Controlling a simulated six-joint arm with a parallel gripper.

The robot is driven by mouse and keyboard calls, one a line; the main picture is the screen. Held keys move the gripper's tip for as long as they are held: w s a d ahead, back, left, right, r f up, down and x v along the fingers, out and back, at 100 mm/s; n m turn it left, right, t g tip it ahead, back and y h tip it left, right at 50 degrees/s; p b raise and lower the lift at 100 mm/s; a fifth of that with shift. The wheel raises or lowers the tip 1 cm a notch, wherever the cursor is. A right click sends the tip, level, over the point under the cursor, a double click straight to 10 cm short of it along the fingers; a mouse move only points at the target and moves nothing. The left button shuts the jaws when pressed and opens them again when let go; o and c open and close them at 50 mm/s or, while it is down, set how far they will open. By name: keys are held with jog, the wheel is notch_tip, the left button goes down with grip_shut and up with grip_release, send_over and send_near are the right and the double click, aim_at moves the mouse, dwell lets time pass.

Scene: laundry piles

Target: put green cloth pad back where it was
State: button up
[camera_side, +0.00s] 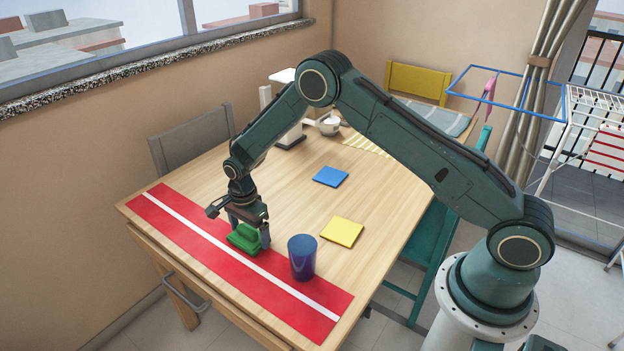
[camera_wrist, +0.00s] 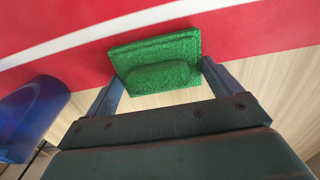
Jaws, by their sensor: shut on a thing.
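The green cloth pad (camera_side: 243,239) is between the fingers of my gripper (camera_side: 249,240), at the inner edge of the red runner. In the wrist view the pad (camera_wrist: 157,60) shows a raised, rounded part on a flat square, and my gripper's fingers (camera_wrist: 160,85) stand at its two sides. My gripper is shut on the pad. The pad is low over the runner and the wood; I cannot tell whether it touches them.
A blue cup (camera_side: 302,257) stands just right of my gripper. The red runner (camera_side: 180,228) with a white stripe lies along the front table edge. A yellow pad (camera_side: 342,231) and a blue pad (camera_side: 330,176) lie flat further back. Bare wood (camera_side: 285,200) lies between.

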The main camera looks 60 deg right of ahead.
aim_at(248, 227)
jog(key=shift+f, duration=0.15)
jog(key=o, duration=0.8)
jog(key=shift+c, duration=0.2)
notch_tip(248, 227, up, 12)
dwell(0.4)
jog(key=shift+r, duration=0.25)
